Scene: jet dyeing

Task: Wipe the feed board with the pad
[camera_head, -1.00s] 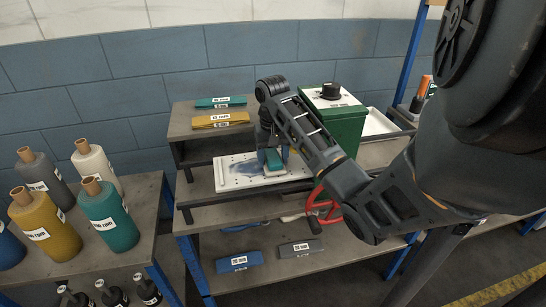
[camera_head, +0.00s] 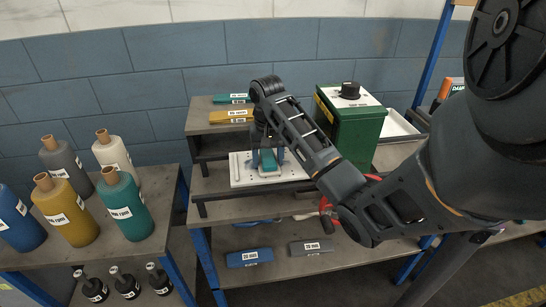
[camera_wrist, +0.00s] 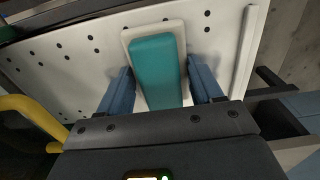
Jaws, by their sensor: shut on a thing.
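The feed board (camera_head: 240,178) is a white plate with small holes, on the middle shelf of the stepped bench; it also fills the upper wrist view (camera_wrist: 85,60). The pad (camera_head: 268,161) has a teal grip on a pale base and lies against the board near its middle. My gripper (camera_wrist: 163,80) points down over the board, its blue fingers on either side of the pad's teal top (camera_wrist: 156,65), shut on it. The wrist view shows no stain on the visible board. My gripper and arm hide part of the board in the head view.
A green box (camera_head: 355,135) with a black knob stands right of the board. Teal and yellow labelled blocks (camera_head: 232,117) lie on the shelf above. Blue and grey blocks (camera_head: 249,258) lie below. Yarn cones (camera_head: 121,205) stand on a table at left.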

